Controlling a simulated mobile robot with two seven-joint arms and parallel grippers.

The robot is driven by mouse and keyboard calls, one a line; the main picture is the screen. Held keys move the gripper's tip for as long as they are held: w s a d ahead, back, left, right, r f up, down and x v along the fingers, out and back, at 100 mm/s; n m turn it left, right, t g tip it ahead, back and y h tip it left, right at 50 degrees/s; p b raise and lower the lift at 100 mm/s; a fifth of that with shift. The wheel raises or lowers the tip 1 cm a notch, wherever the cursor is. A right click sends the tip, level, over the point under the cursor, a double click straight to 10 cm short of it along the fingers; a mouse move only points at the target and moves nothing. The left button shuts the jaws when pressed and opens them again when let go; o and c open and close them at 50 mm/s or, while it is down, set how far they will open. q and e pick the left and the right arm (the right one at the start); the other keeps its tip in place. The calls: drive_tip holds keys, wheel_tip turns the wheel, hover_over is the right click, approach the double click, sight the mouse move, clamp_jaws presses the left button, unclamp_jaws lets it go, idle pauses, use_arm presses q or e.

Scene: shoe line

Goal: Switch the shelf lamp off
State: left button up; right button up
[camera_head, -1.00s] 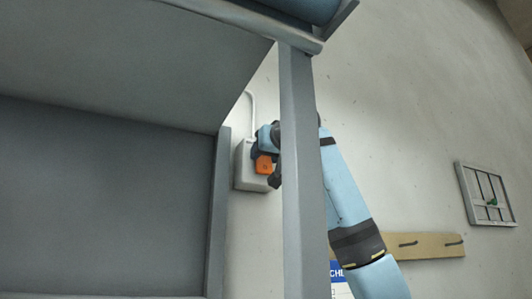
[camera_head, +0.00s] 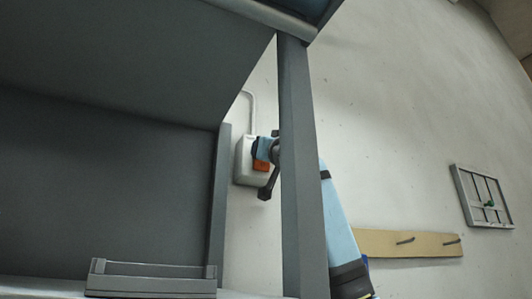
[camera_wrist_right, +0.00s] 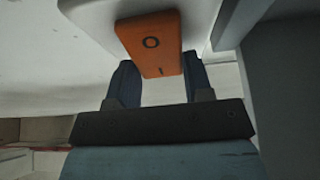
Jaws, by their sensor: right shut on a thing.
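The lamp switch is a pale grey wall box (camera_head: 243,165) with an orange rocker (camera_head: 260,166), seen between the shelf's side and its front post in the head view. The lamp itself cannot be made out. My left gripper is out of view.
The grey shelf post (camera_head: 303,170) stands in front of my right arm. A grey tray (camera_head: 150,282) lies at the lower left. A wooden hook rail (camera_head: 385,243) and a small framed rack (camera_head: 482,196) are on the wall to the right.

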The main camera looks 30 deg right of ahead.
drive_tip(key=o, duration=0.9)
drive_tip(key=shift+s+f, duration=0.1)
drive_tip(key=shift+s, duration=0.05)
drive_tip(key=b+v, duration=0.5)
drive_tip(key=v, duration=0.8)
drive_tip(key=shift+s, duration=0.3)
drive_tip(key=shift+f, duration=0.15)
